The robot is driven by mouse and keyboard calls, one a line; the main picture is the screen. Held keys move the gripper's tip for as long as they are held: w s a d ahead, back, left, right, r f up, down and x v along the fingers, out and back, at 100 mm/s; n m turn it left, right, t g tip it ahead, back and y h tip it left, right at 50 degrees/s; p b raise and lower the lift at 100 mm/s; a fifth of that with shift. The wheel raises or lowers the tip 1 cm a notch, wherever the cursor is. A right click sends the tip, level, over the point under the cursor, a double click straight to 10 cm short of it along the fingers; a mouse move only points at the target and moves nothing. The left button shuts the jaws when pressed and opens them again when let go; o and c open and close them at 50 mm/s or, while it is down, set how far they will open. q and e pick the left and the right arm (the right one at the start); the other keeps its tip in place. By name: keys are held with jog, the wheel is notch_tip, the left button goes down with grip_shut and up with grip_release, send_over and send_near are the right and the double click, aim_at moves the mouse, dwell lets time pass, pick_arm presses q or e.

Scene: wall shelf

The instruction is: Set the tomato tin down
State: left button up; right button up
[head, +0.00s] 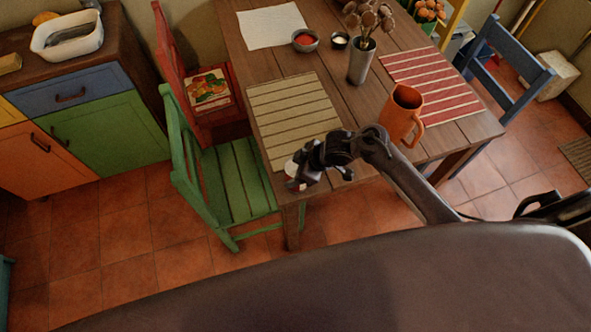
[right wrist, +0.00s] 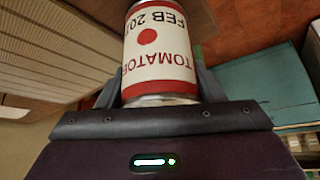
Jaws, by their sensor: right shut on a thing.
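The tomato tin (right wrist: 158,52) fills the upper middle of the right wrist view, with a white label, red bands and the words TOMATO and FEB. In the head view the tin (head: 292,169) shows as a small white and red shape, mostly covered by the gripper. My right gripper (head: 300,172) is shut on the tin at the near left corner of the wooden table (head: 347,103), beside the yellow striped mat (head: 290,112). I cannot tell whether the tin touches the table. My left gripper is not in view.
An orange jug (head: 401,115) stands right of my gripper, near a red striped mat (head: 425,75). A metal vase (head: 361,64) and a bowl (head: 305,40) stand farther back. A green chair (head: 230,180) is left of the table. The yellow striped mat is bare.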

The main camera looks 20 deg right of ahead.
jog(key=shift+f, duration=0.15)
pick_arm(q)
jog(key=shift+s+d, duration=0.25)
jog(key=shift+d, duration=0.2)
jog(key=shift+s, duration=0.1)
pick_arm(e)
jog(key=shift+f, duration=0.15)
jog(key=o, duration=1.2)
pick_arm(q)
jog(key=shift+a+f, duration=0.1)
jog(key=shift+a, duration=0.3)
pick_arm(e)
jog(key=shift+o, duration=0.2)
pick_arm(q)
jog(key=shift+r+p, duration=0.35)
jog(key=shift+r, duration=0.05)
pick_arm(e)
jog(key=v, duration=1.2)
